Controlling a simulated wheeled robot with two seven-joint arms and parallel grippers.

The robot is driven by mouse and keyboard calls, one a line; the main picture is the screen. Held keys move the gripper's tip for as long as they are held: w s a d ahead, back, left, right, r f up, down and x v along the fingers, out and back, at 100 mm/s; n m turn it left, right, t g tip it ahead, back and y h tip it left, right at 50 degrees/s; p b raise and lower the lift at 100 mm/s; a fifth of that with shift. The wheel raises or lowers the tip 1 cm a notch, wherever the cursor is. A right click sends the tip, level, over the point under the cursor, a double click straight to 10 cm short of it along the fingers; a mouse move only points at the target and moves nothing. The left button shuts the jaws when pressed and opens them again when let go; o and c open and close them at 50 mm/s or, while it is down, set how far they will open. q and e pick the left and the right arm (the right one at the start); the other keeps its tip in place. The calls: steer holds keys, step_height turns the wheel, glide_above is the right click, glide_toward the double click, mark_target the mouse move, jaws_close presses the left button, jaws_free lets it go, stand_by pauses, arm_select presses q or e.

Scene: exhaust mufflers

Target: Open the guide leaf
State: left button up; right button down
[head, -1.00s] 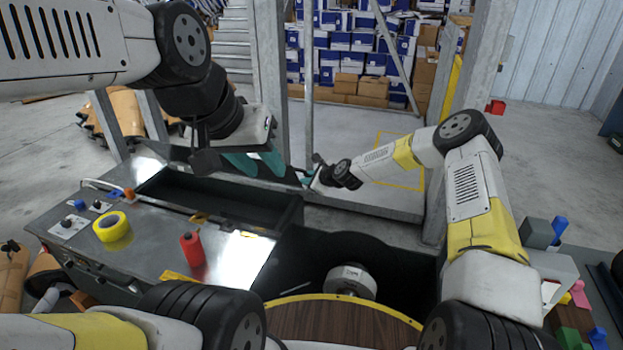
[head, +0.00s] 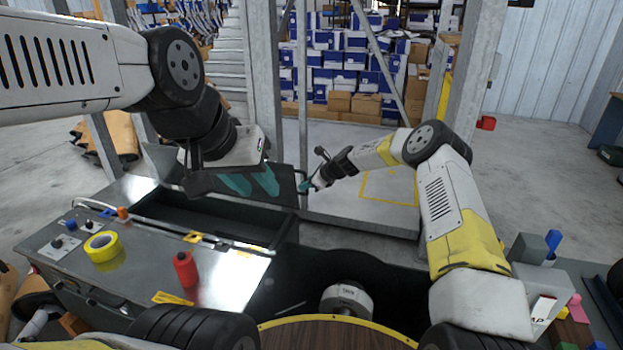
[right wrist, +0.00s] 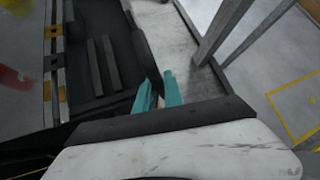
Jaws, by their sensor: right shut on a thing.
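The guide leaf appears to be the dark upright panel (head: 286,190) at the far end of the dark open bay in the head view. Its right edge carries a small dark handle. My right gripper (head: 306,185) is shut at this handle. The right wrist view shows its teal fingers (right wrist: 160,95) close together at the dark panel's end (right wrist: 147,62); what lies between them is mostly hidden. My left gripper (head: 250,183) hangs in front of the panel, its two teal fingers apart and nothing seen between them. It covers part of the panel.
The metal bench top (head: 140,255) holds yellow tape (head: 101,246) and a red bottle (head: 186,269). A muffler-like cylinder (head: 347,300) lies in the dark recess. Grey posts (head: 462,110) stand beyond. Floor behind the bay is clear.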

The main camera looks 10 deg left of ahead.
steer(key=shift+f, duration=0.15)
steer(key=c, duration=1.5)
jaws_free()
steer(key=shift+o, duration=0.2)
steer(key=v, duration=0.7)
steer(key=shift+s+d+r, duration=0.2)
steer(key=shift+d+r, duration=0.05)
steer(key=shift+d, duration=0.1)
